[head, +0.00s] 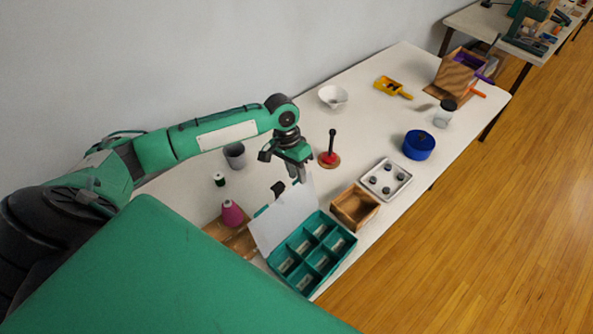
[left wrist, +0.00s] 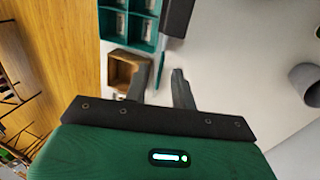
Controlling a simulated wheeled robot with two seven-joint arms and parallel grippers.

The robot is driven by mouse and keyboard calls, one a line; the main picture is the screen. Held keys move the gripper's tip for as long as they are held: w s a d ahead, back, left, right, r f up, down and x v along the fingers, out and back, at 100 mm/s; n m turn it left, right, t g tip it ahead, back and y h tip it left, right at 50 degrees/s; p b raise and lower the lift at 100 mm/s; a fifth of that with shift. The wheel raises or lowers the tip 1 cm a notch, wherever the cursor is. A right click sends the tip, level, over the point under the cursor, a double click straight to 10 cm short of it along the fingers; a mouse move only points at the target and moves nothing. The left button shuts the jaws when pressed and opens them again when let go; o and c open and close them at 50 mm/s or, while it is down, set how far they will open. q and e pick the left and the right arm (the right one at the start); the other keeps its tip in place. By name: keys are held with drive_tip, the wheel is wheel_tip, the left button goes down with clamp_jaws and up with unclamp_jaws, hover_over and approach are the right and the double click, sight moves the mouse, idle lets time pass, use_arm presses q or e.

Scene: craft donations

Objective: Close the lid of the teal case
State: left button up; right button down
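The teal case (head: 328,264) sits on the white table with several compartments, some holding small pale items. Its pale lid (head: 284,217) stands open, raised steeply along the case's left side. My left gripper (head: 301,177) is above the table at the lid's far upper corner, fingers pointing down. In the left wrist view, the gripper (left wrist: 163,68) has its fingers apart, with the lid's thin teal edge (left wrist: 159,68) showing in line with the gap; I cannot tell whether they touch. The case (left wrist: 143,27) shows at the top there. My right gripper is not in view.
A wooden box (head: 355,207) stands just beside the case, and a white tray (head: 386,179) lies beyond it. A red-based spindle (head: 330,158) and a grey cup (head: 235,155) stand near the gripper. A pink cone (head: 232,214) is left of the lid.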

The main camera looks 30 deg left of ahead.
use_arm(q)
clamp_jaws()
idle(1.3)
